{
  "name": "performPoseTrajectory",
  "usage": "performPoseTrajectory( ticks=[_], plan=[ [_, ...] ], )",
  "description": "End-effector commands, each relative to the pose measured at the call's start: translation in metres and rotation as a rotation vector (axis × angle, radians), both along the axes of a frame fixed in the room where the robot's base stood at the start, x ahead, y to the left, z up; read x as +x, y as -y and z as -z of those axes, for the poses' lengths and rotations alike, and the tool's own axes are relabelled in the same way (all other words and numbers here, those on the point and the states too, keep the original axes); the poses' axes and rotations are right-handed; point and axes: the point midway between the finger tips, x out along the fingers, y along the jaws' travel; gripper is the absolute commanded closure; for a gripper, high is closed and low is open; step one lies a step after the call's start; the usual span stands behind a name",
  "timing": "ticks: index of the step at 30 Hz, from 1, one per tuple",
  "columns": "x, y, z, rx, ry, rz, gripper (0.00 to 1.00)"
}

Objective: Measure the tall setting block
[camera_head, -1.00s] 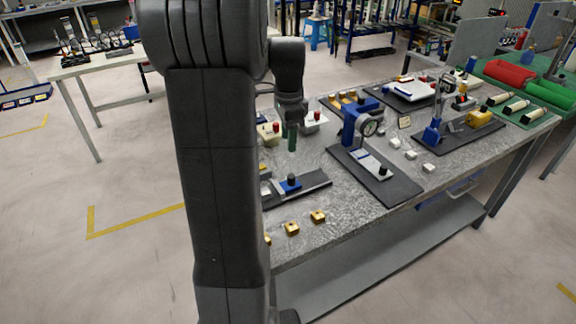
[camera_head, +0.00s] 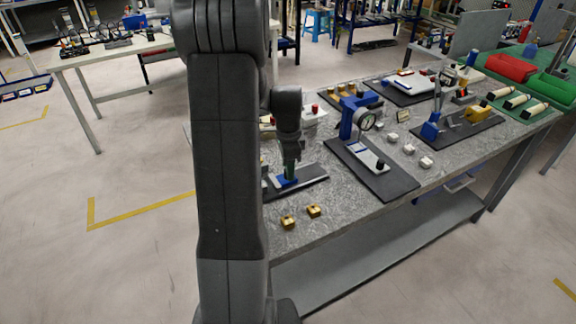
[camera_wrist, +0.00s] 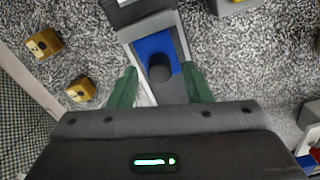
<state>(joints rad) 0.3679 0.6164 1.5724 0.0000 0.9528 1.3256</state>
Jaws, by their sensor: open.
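My gripper (camera_wrist: 160,88) is open, its green fingers on either side of a blue slide (camera_wrist: 150,45) with a round black knob (camera_wrist: 158,73). I cannot tell if the fingers touch the knob. In the head view my gripper (camera_head: 291,170) is low over this slide, hiding its knob. Two gold blocks with dark holes (camera_wrist: 43,43) (camera_wrist: 80,90) lie beside it; they also show near the front edge in the head view (camera_head: 288,222) (camera_head: 314,211). A dial gauge (camera_head: 365,120) stands on a blue column. I cannot tell which block is the tall setting block.
The slide's dark base lies on the grey speckled bench (camera_head: 340,215). Right of it is the gauge's dark base plate (camera_head: 398,184) with a knobbed slide. Several white blocks (camera_head: 409,149) lie beyond. A blue stand (camera_head: 431,127) and a yellow block (camera_head: 476,113) share another plate.

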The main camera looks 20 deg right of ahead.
Motion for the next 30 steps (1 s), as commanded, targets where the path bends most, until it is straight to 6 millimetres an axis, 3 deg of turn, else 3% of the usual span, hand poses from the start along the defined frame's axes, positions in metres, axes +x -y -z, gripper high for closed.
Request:
performPoseTrajectory(
  ticks=[10,16,22,30],
  plan=[
    [0.000,0.000,0.004,0.000,0.000,0.000,0.57],
    [0.000,0.000,0.004,0.000,0.000,0.000,0.94],
    [0.000,-0.006,0.004,0.000,0.001,-0.002,0.94],
    [-0.005,-0.040,0.004,0.000,0.001,-0.003,0.94]
  ],
)
